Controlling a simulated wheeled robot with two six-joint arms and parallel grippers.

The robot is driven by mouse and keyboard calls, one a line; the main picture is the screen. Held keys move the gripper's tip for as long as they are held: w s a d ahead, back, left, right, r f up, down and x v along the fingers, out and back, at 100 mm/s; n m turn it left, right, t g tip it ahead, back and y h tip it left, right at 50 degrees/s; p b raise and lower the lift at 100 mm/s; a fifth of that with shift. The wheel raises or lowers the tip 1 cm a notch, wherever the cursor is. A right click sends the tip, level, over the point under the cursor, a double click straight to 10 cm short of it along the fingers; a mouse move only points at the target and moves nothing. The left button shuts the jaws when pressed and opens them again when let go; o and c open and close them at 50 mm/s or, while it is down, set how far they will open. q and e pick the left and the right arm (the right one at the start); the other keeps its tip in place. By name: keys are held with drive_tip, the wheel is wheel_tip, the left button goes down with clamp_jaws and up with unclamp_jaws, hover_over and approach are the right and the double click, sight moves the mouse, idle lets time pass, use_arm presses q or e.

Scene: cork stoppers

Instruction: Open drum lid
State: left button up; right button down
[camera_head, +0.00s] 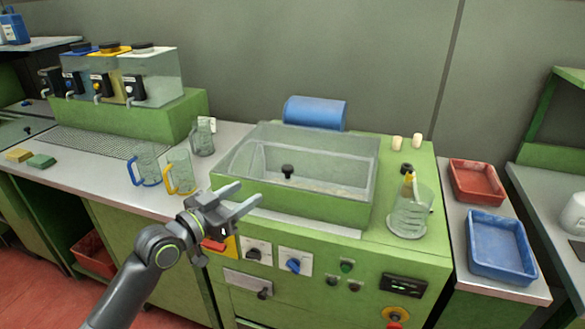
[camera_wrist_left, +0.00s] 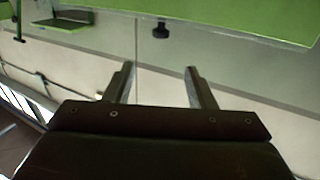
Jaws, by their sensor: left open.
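A clear, box-shaped lid (camera_head: 330,146) covers the green machine's basin and looks closed. A black knob (camera_head: 288,171) sits at its front. My left gripper (camera_head: 250,193) is open and empty, in front of the lid's left front corner in the head view, apart from the knob. In the left wrist view, its two fingers (camera_wrist_left: 160,72) are spread with nothing between them. A dark knob (camera_wrist_left: 160,30) shows beyond them; I cannot tell for certain that it is the lid's knob. My right gripper is not in view.
A blue cylinder (camera_head: 315,112) lies behind the lid. A glass beaker (camera_head: 410,211) stands at its right, and pitchers (camera_head: 180,172) at its left. Red (camera_head: 477,181) and blue (camera_head: 500,245) trays lie at the right. A control panel with knobs (camera_head: 294,264) is below.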

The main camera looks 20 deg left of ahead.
sight(293, 174)
use_arm(q)
drive_tip(key=p+x, duration=0.1)
drive_tip(key=x, duration=1.6)
drive_tip(key=shift+w+f+p, duration=0.1)
drive_tip(key=shift+p, duration=0.3)
clamp_jaws()
